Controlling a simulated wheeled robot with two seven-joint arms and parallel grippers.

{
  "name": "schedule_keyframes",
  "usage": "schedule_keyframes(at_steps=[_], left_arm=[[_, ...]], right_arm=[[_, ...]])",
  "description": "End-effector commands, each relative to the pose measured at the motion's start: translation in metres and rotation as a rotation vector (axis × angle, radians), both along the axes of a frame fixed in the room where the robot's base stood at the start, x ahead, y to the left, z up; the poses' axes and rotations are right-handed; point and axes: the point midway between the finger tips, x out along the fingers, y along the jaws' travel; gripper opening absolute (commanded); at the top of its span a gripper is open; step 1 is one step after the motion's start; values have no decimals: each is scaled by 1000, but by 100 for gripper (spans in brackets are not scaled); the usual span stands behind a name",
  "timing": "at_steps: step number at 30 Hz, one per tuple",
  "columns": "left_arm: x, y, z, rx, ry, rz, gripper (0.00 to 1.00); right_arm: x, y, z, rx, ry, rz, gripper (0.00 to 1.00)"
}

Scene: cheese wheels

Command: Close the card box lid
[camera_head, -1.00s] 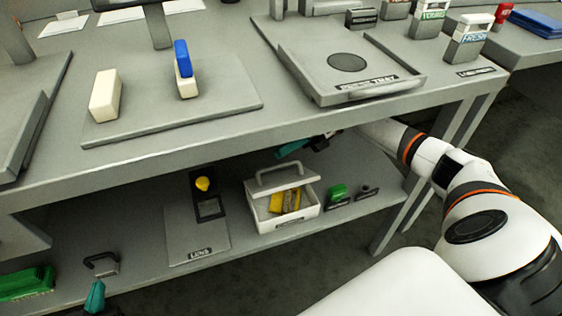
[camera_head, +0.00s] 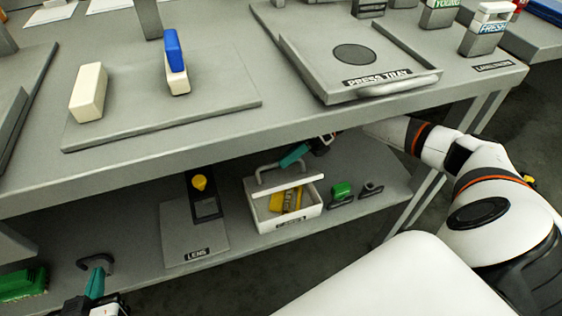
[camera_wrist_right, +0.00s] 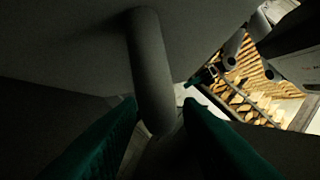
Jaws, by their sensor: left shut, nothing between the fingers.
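The card box (camera_head: 262,222) is a white box on the lower shelf, with yellow contents (camera_head: 291,200) visible through its open front. Its pale lid (camera_head: 287,186) is raised at the back and tilted, with a grey arched handle (camera_head: 262,171). My right gripper (camera_head: 290,157) has teal fingers at the handle's upper right. In the right wrist view the fingers (camera_wrist_right: 160,104) stand apart on either side of a grey bar (camera_wrist_right: 150,65), seemingly the handle; contact is unclear. My left gripper (camera_head: 95,281) is shut and empty, at lower left beside a dark handle (camera_head: 84,262).
The upper table's front edge (camera_head: 300,132) overhangs the shelf just above my right gripper. A lens plate (camera_head: 180,235) lies left of the box. A green item (camera_head: 341,190) and a small dark handle (camera_head: 371,188) lie to its right. A green block (camera_head: 22,284) lies far left.

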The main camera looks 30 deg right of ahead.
Motion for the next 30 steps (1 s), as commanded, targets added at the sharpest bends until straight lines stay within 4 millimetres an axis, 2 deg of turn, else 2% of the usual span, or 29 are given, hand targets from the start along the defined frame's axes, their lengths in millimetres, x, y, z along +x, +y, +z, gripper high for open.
schedule_keyframes(at_steps=[6,15,17,21,30], left_arm=[[1,-1,2,-3,-16,0,0],[1,-1,3,-4,-18,-1,0],[1,-1,3,-4,-18,-1,0],[1,-1,3,-4,-18,-1,0],[2,-1,2,-5,-17,-1,0]], right_arm=[[-1,19,-5,-1,0,-1,33],[-1,21,-6,-1,0,-1,33],[-1,21,-6,-1,0,-1,24],[-1,21,-6,-1,0,-1,1],[-1,20,-6,-1,-2,-1,0]])
